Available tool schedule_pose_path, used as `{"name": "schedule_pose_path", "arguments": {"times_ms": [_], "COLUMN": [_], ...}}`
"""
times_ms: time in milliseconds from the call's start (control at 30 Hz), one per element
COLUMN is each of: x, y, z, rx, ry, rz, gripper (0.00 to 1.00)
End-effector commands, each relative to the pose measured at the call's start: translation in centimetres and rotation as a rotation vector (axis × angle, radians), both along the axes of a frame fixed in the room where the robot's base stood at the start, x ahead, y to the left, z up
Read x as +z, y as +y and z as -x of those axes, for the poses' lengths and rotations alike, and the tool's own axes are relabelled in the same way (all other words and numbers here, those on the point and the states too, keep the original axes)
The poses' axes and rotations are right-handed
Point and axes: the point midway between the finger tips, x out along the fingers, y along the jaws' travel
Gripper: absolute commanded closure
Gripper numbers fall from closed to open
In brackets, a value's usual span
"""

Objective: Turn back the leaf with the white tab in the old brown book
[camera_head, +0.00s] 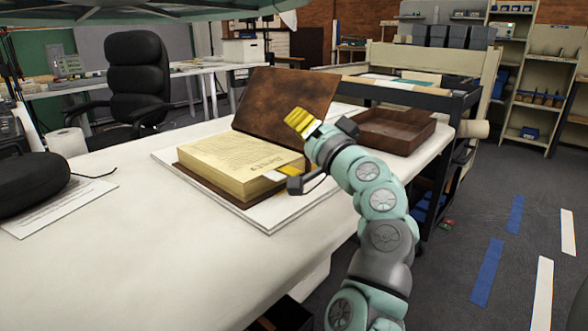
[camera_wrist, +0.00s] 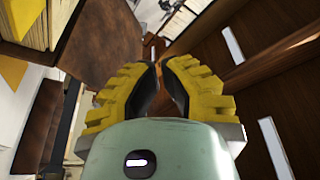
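The old brown book (camera_head: 240,165) lies open on a white board on the table, with a printed page facing up. Its brown front cover (camera_head: 285,98) stands tilted up behind the pages. My gripper (camera_head: 300,122), with ribbed yellow fingers, is above the book's right side, in front of the cover. In the wrist view the fingers (camera_wrist: 160,66) are nearly together at their tips, with nothing seen between them. Part of the book's right edge is hidden by my arm. A brown panel, probably the cover (camera_wrist: 105,40), also shows in the wrist view.
The white board (camera_head: 275,217) lies near the table's right edge. A shallow brown tray (camera_head: 395,132) stands to the right of the book. A black case (camera_head: 30,182), papers and a paper roll (camera_head: 68,142) are at the left. The table's front middle is clear.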

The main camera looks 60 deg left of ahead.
Motion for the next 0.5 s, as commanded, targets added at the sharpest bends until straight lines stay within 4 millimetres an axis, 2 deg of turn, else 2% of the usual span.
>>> {"name": "schedule_pose_path", "arguments": {"times_ms": [33,500], "x": [-1.2,-2.2], "y": [0.1,-0.4], "z": [0.5,2.0], "rx": [0.003,-0.001], "ry": [-0.039,-0.258], "rz": [-0.012,-0.064], "gripper": [1.0,1.0]}}
